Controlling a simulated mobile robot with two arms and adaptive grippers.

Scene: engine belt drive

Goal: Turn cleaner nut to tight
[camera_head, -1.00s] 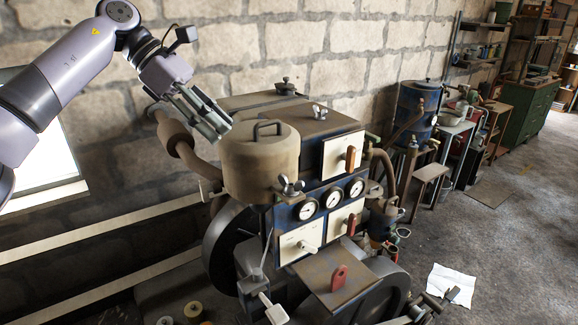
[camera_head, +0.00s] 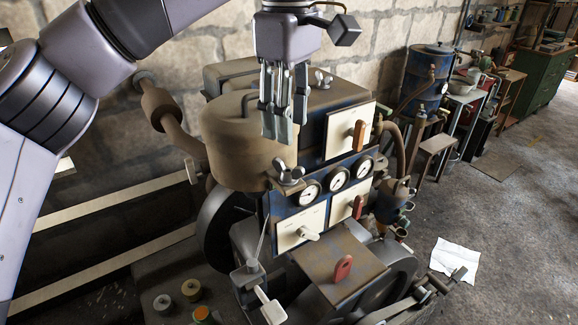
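The brown air cleaner canister (camera_head: 238,150) stands on the engine's left side, its lid handle partly behind my gripper. A dark wing nut (camera_head: 289,174) sits at the canister's lower right, above the gauges. Another wing nut (camera_head: 321,79) is on the engine's top plate. I cannot tell from the picture which is the cleaner nut. My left gripper (camera_head: 281,138) points down in front of the canister's right side, its tips above the lower wing nut in the picture. It appears to hold nothing; how far its fingers are apart is unclear. My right gripper is not in view.
Three gauges (camera_head: 336,180) and white panels with handles (camera_head: 340,130) face front. A red lever (camera_head: 343,267) stands on the lower plate. A pipe (camera_head: 180,130) runs left of the canister. Paper (camera_head: 455,258) lies on open floor at right.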

